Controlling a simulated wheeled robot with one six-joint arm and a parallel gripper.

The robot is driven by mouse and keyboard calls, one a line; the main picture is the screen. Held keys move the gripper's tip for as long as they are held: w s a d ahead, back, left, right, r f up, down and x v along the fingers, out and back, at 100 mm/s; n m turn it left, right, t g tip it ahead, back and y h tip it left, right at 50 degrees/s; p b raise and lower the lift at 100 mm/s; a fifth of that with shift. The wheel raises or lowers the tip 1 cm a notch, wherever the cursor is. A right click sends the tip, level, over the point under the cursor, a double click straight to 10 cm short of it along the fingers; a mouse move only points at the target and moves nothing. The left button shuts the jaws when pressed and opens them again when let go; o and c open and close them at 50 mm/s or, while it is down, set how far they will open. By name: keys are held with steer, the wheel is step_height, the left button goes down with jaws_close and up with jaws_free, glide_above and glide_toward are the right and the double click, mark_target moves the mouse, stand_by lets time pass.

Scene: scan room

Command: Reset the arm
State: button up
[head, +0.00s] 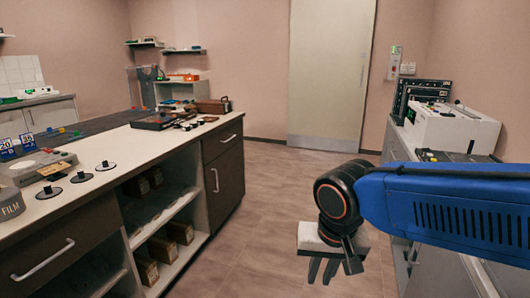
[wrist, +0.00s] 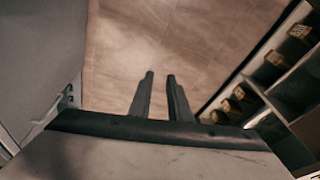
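My blue arm reaches in from the right in the head view, and my gripper (head: 322,270) hangs at its end, pointing down over the floor. In the wrist view my gripper (wrist: 160,75) shows two dark fingers with a gap between them. Nothing is between the fingers. The tile floor lies below them, and no object touches the gripper.
A long counter (head: 150,137) with drawers and open shelves stands on the left. A white machine (head: 450,128) sits on the right-hand counter, close behind my arm. A closed door (head: 331,70) is at the back. The floor (head: 290,185) between the counters is clear.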

steer(key=s+d+f+t, duration=0.1)
steer(key=s+d, duration=0.2)
steer(key=d, duration=0.5)
steer(key=s+d+f+n+t, duration=0.1)
steer(key=s+d, duration=0.3)
steer(key=d, duration=0.4)
steer(key=shift+d, duration=0.4)
